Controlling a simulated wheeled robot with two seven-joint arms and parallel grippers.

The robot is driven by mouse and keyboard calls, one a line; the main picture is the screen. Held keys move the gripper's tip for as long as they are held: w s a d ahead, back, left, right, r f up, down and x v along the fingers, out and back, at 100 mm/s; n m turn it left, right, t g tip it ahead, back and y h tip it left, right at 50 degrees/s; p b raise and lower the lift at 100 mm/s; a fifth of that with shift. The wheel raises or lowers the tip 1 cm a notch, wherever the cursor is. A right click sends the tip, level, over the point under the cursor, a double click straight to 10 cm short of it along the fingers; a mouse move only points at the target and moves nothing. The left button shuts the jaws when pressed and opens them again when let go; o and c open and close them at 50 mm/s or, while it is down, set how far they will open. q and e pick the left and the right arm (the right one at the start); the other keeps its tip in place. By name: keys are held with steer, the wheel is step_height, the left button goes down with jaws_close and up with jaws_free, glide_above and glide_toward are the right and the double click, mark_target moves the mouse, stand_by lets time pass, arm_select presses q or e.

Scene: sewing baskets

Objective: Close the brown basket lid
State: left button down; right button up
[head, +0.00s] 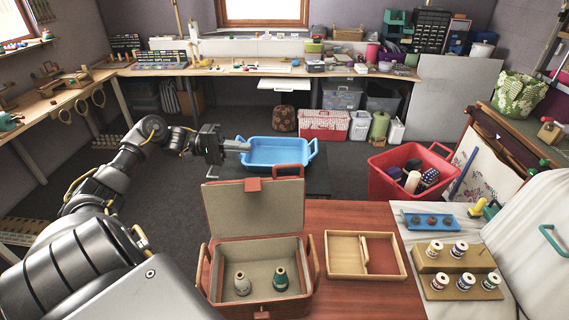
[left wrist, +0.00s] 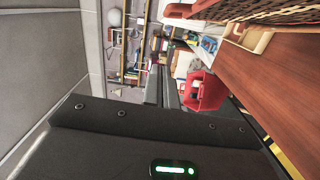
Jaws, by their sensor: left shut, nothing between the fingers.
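The brown basket (head: 262,308) stands on the red-brown table. Its lid (head: 252,210) is open and stands upright at the back, showing its beige lining, with a brown clasp tab at its top edge. Two thread spools, one pale (head: 242,284) and one teal (head: 280,280), stand inside. My left gripper (head: 246,147) is shut and empty, above and beyond the lid's top edge, apart from it in the picture. In the left wrist view its fingers (left wrist: 162,88) are together, and brown woven basket wall (left wrist: 225,10) shows at the top. My right gripper is not in view.
A wooden tray (head: 334,262) sits right of the basket. Spool stands (head: 432,264) and a blue tray (head: 408,218) lie further right. A blue tub (head: 277,165) is behind the lid; a red bin (head: 385,183) with rolls is at back right.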

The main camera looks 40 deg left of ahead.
arm_select(q)
steer(key=w+d+p, duration=0.2)
steer(key=d+p, duration=0.4)
steer(key=d, duration=0.5)
steer(key=shift+w+d+f, duration=0.15)
steer(key=shift+w, duration=0.2)
steer(key=shift+d, duration=0.1)
